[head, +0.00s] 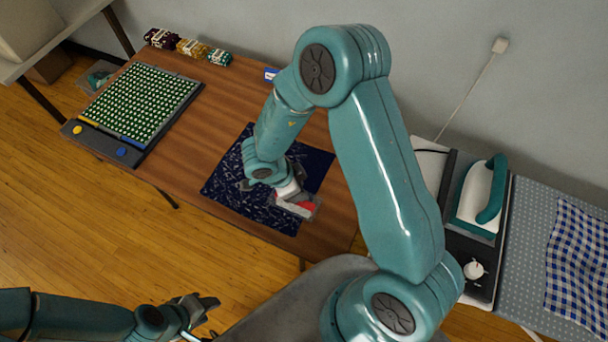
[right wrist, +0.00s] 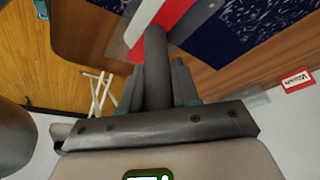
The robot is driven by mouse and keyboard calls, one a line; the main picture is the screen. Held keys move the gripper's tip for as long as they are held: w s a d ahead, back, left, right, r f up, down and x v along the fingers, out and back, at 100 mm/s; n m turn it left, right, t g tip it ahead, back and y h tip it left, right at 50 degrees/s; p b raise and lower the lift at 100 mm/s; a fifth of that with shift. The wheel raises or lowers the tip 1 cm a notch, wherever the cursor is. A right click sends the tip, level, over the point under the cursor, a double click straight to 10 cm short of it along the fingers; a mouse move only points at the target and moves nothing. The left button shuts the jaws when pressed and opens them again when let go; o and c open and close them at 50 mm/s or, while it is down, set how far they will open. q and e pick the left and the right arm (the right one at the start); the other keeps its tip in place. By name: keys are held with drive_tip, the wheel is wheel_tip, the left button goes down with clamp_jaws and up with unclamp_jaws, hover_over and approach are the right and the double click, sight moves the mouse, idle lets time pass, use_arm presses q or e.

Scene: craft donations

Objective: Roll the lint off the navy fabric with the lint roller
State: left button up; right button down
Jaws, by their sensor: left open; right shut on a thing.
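The navy fabric (head: 222,187) lies flat on the wooden table. White lint is scattered over its left and lower parts; the upper right part looks plainer. My right gripper (head: 287,191) is over the fabric's lower right part, shut on the lint roller (head: 303,207). In the right wrist view the roller's dark handle (right wrist: 156,65) is between the fingers, with its red and white head beyond and lint-specked fabric (right wrist: 222,28) beside it. I cannot tell whether the roller touches the fabric. My left gripper (head: 200,308) is open and empty, off the table at lower left.
A white and teal iron (head: 480,195) stands at the right, beside checked cloth (head: 578,260). A red and white label (right wrist: 297,80) shows in the right wrist view.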

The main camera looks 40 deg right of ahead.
drive_tip(key=s+a+p, duration=0.1)
drive_tip(key=s+a, duration=0.3)
drive_tip(key=a, duration=0.3)
drive_tip(key=shift+a+f, duration=0.15)
wheel_tip(320, 180, up, 5)
drive_tip(key=p, duration=0.4)
drive_tip(key=shift+w, duration=0.1)
